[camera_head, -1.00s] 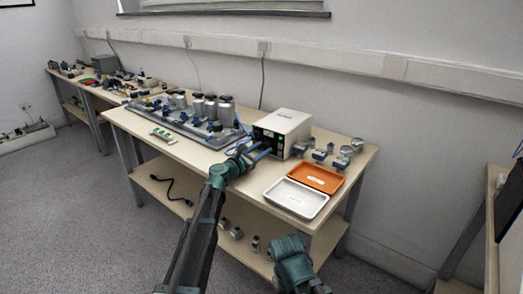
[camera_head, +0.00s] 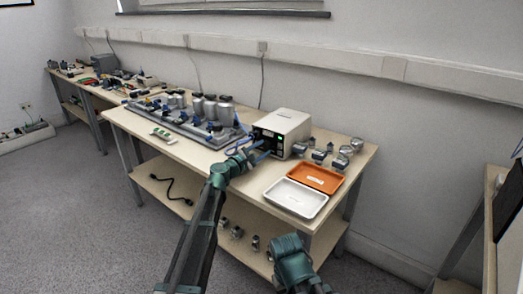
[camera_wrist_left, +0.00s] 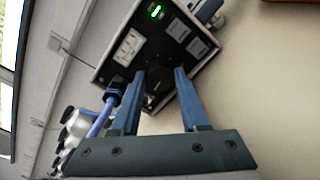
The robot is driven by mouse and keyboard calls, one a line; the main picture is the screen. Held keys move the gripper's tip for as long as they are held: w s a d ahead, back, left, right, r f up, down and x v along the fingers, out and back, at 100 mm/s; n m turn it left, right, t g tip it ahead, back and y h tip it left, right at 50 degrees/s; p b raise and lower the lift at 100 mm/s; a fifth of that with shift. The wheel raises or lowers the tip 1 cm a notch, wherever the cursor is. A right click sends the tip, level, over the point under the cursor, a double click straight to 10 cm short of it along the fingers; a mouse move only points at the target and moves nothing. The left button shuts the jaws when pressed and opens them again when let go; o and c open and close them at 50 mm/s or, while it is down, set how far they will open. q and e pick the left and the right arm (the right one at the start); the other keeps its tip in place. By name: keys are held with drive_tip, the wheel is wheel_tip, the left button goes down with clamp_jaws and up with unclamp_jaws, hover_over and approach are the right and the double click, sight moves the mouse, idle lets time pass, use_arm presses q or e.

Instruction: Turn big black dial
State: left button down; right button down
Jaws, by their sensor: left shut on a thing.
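The big black dial (camera_wrist_left: 154,98) is on the dark front panel of a white control box (camera_head: 288,122), low on the panel in the left wrist view. My left gripper (camera_wrist_left: 159,74) has its two blue fingers on either side of the dial, shut on it. In the head view my left gripper (camera_head: 264,151) reaches the box front from the left, and the dial is hidden behind the fingers. A green-lit display (camera_wrist_left: 155,11) glows on the panel.
An orange tray (camera_head: 336,185) and a white tray (camera_head: 318,212) lie right of the box. Small metal parts (camera_head: 343,162) stand behind them. A grey plate with several cylinders (camera_head: 209,110) stands left of the box. A blue cable runs beside the box.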

use_arm(q)
drive_tip(key=shift+s, duration=0.1)
idle(0.3)
drive_tip(key=shift+c, duration=2)
unclamp_jaws()
drive_tip(key=v, duration=1.3)
drive_tip(key=shift+s+a, duration=0.25)
